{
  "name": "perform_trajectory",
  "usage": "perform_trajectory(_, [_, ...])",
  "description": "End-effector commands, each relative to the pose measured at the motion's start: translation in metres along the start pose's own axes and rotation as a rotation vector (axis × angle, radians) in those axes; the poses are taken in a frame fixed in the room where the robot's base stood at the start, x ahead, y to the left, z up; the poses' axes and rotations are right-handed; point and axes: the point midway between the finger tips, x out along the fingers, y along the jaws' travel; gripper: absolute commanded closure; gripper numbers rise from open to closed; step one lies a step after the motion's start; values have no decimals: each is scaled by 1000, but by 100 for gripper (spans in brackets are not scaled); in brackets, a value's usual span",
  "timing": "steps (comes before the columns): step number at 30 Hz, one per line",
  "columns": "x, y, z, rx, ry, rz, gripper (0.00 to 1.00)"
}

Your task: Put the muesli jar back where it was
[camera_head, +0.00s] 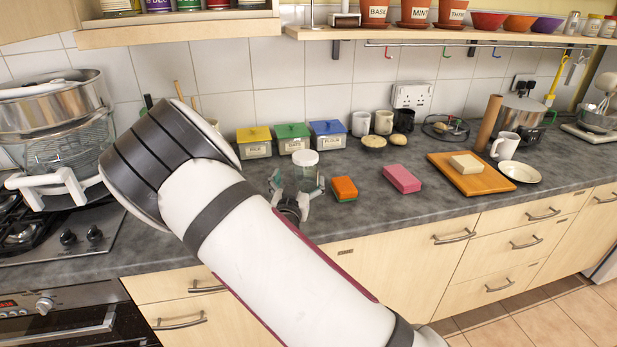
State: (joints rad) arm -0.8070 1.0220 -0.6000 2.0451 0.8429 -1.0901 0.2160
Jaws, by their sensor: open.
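A clear glass jar with a pale lid (305,158) stands on the grey counter, left of the orange sponge. Its label does not show, so I cannot read whether it is the muesli jar. My gripper (298,182) is low at the counter's front part, with its open fingers on either side of the jar's body. Whether the fingers touch the glass cannot be told. My white arm hides part of the counter in front. Several labelled jars stand on the upper left shelf (180,32), cut off by the picture's top edge.
An orange and green sponge (344,189) and a pink block (402,178) lie right of the jar. Yellow, green and blue-lidded tins (327,134) stand behind it. A steel steamer pot (50,102) is at left. The cutting board (481,185) is at right.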

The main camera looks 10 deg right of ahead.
Motion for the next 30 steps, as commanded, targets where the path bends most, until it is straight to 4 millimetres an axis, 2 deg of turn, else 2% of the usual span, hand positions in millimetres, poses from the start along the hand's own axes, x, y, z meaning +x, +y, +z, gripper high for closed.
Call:
perform_trajectory(3, [24,2,0,-1,1,3,11])
perform_trajectory(9, [58,1,1,0,-1,1,11])
perform_trajectory(17, [76,0,2,-1,-3,1,11])
perform_trajectory(25, [112,-1,7,0,-2,1,11])
perform_trajectory(30, [123,-2,7,0,-3,0,11])
